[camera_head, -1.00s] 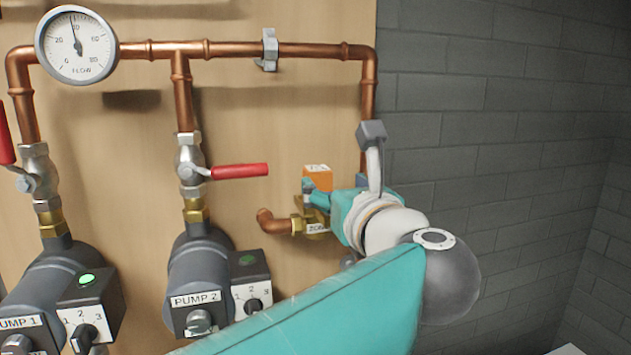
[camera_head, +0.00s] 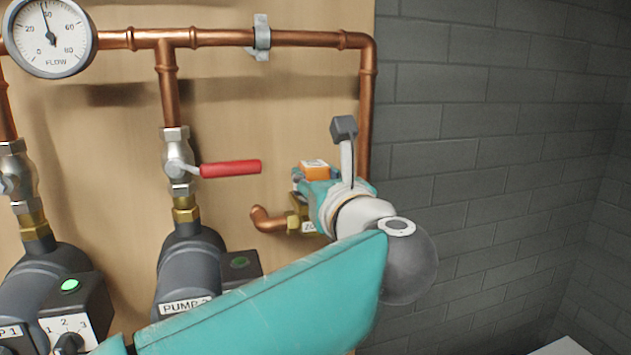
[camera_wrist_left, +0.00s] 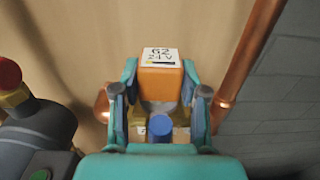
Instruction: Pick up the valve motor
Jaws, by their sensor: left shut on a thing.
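The valve motor (camera_head: 314,170) is an orange block with a white top label, beside the right-hand copper riser. In the left wrist view the motor (camera_wrist_left: 160,81) stands upright between the fingers, its label reading like "62 24V". My left gripper (camera_head: 311,184) is shut on it, one finger on each side, also in the left wrist view (camera_wrist_left: 160,92). The brass valve (camera_head: 297,217) is below the motor. The gripper partly hides the motor's lower part and the valve, so I cannot tell whether they touch. My right gripper is out of view.
A red lever (camera_head: 230,169) sticks out left of the motor. Pump 2 (camera_head: 190,275) stands at lower left, partly behind my arm. A copper pipe (camera_head: 367,110) runs down close behind the gripper. The grey brick wall (camera_head: 500,170) at right is bare.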

